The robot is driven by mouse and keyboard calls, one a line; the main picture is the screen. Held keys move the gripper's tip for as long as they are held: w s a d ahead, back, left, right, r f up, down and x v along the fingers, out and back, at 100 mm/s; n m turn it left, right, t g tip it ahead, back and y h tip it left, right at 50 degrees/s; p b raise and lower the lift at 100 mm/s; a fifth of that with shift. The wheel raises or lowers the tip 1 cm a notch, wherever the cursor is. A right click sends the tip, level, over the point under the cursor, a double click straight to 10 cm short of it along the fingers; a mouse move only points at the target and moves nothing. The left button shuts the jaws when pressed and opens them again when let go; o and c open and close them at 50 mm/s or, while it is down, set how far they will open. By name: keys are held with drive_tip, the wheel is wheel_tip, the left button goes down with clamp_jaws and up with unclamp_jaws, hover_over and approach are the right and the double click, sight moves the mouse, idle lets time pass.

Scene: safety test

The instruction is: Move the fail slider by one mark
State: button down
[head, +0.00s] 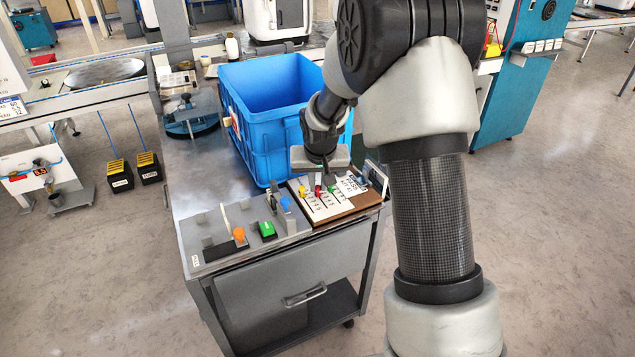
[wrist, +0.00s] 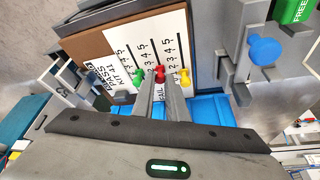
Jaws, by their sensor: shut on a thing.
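A white panel (head: 322,208) on a brown board carries three numbered scales, with a green, a red and a yellow slider knob. In the wrist view the red knob (wrist: 160,73) sits in the middle, by lettering that reads "FAIL". The green knob (wrist: 138,82) is to its left and the yellow knob (wrist: 184,77) to its right. My gripper (wrist: 162,84) points down at the panel with its fingertips closed around the red knob. The fingers cover the low end of its scale, so its exact mark cannot be told.
A blue crate (head: 237,130) stands right behind the panel. Left of it on the table are an orange knob (head: 239,235), a green button (head: 267,229) and a blue knob (head: 286,203) on grey fixtures. The blue knob also shows in the wrist view (wrist: 264,50).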

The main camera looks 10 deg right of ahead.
drive_tip(key=c, duration=2)
unclamp_jaws()
drive_tip(key=shift+r, duration=0.15)
drive_tip(key=d+p+v, duration=0.1)
drive_tip(key=p+v, duration=0.3)
drive_tip(key=v, duration=1.3)
drive_tip(key=shift+a, duration=0.5)
drive_tip(key=shift+r, duration=0.15)
drive_tip(key=s+r+n+t, duration=0.1)
drive_tip(key=s+r, duration=0.4)
drive_tip(key=s, duration=0.8)
drive_tip(key=s+r, duration=0.4)
drive_tip(key=s, duration=0.9)
wheel_tip(320, 180, up, 21)
drive_tip(key=p, duration=2.1)
drive_tip(key=shift+s+d+y, duration=0.25)
drive_tip(key=shift+d+y, duration=0.05)
drive_tip(key=shift+d, duration=0.15)
